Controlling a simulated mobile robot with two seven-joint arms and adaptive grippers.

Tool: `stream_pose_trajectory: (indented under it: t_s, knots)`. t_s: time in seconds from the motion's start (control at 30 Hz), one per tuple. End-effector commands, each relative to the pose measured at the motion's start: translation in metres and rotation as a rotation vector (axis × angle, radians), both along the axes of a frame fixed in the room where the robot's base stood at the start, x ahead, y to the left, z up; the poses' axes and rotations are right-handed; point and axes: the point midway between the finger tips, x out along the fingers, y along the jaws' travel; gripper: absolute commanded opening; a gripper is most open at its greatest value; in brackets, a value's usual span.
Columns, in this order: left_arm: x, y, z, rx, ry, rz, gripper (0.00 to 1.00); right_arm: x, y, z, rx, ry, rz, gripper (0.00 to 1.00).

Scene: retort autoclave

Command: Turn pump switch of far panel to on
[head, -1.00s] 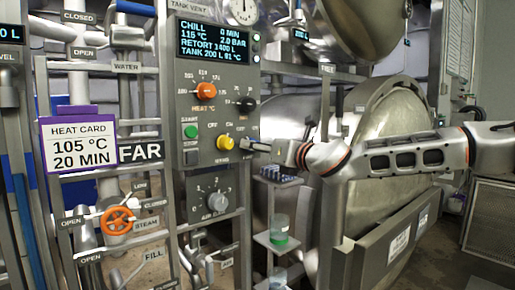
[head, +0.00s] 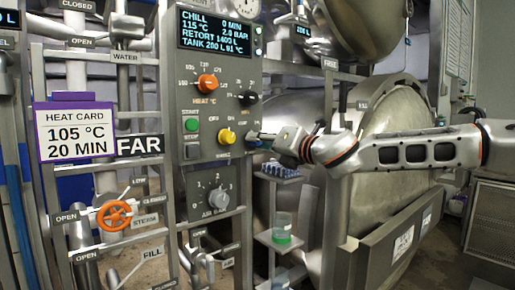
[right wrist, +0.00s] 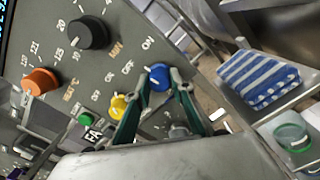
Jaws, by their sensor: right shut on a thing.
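The far panel (head: 222,75) is a grey box with a lit display; a FAR sign (head: 139,145) hangs beside it. In the right wrist view a blue knob (right wrist: 159,75) sits on the panel, with OFF and ON lettering beside it; I take it for the pump switch. My right gripper (right wrist: 160,82) has one finger on each side of the blue knob and is shut on it. In the head view the right gripper (head: 254,138) reaches the panel's lower right edge and largely hides the knob. The knob's exact pointer direction is unclear. My left gripper is not in view.
A yellow knob (head: 226,136) is just left of the gripper, with a green start button (head: 191,125) further left. Orange (head: 207,82) and black (head: 248,98) knobs are above. A shelf with a beaker (head: 282,227) stands below the right arm. A large steel vessel is behind.

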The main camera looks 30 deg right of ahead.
Motion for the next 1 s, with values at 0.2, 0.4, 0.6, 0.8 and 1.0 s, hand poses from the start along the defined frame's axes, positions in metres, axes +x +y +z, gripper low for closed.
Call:
stream_pose_trajectory:
  t_s: [0.2,0.4,0.6,0.8,1.0]
  knots:
    - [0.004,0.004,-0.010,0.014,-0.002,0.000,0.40,0.002,0.000,-0.005,0.206,0.020,0.000,0.01]
    - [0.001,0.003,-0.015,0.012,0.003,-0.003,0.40,0.002,0.000,-0.004,0.385,0.033,0.000,0.01]
    - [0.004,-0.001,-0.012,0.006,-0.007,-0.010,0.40,0.001,0.000,-0.003,0.531,0.045,-0.001,0.01]
    - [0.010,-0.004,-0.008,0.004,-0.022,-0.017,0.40,0.001,0.000,-0.001,0.632,0.051,-0.001,0.01]
    - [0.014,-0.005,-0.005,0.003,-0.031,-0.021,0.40,0.000,0.000,0.000,0.685,0.055,0.000,0.01]
